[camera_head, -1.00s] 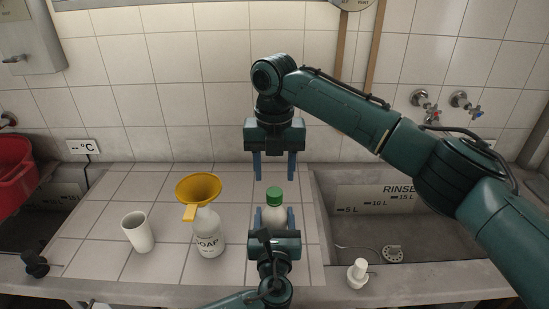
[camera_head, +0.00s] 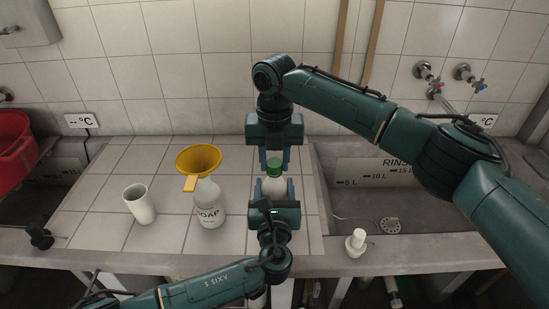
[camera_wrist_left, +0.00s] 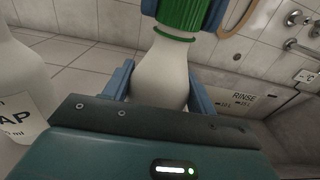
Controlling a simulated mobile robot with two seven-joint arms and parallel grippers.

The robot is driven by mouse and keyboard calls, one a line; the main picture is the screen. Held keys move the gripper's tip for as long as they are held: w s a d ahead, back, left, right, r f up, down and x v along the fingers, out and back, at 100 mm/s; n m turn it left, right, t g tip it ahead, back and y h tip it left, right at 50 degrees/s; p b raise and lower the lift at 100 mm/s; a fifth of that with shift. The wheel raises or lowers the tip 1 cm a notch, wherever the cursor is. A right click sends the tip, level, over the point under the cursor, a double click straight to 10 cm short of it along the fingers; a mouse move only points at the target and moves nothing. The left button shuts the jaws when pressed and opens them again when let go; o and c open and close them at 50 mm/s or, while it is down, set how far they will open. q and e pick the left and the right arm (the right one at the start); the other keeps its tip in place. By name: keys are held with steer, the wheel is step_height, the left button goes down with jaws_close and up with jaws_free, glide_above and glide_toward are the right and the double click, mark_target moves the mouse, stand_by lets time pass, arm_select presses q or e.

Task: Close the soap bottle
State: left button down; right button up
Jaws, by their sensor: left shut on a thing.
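A white bottle with SOAP lettering (camera_head: 209,211) stands on the tiled counter with a yellow funnel (camera_head: 199,160) in its mouth; part of it shows at left in the left wrist view (camera_wrist_left: 22,95). A second white bottle (camera_wrist_left: 160,75) has a green ribbed cap (camera_head: 274,166) at its top. My left gripper (camera_head: 274,191) is shut on this second bottle's body, which stands upright. My right gripper (camera_head: 275,161) points down from above, its blue fingers on either side of the green cap. They look very close to the cap; contact is unclear.
A white cup (camera_head: 140,204) stands left of the SOAP bottle. A white nozzle-like piece (camera_head: 356,242) stands on the front ledge at right. The rinse basin (camera_head: 375,205) opens to the right, and a red tub (camera_head: 14,145) is at far left. Bare tiles lie behind the bottles.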

steer(key=c, duration=0.5)
steer(key=m, duration=0.3)
steer(key=shift+c, duration=0.2)
steer(key=m, duration=0.4)
steer(key=shift+m, duration=0.3)
steer(key=m, duration=0.6)
steer(key=shift+m, duration=0.4)
steer(key=m, duration=0.4)
steer(key=shift+a+f, duration=0.1)
steer(key=m, duration=1.4)
steer(key=shift+m, duration=0.3)
steer(key=m, duration=0.4)
steer(key=shift+m, duration=1.3)
steer(key=o, duration=1.2)
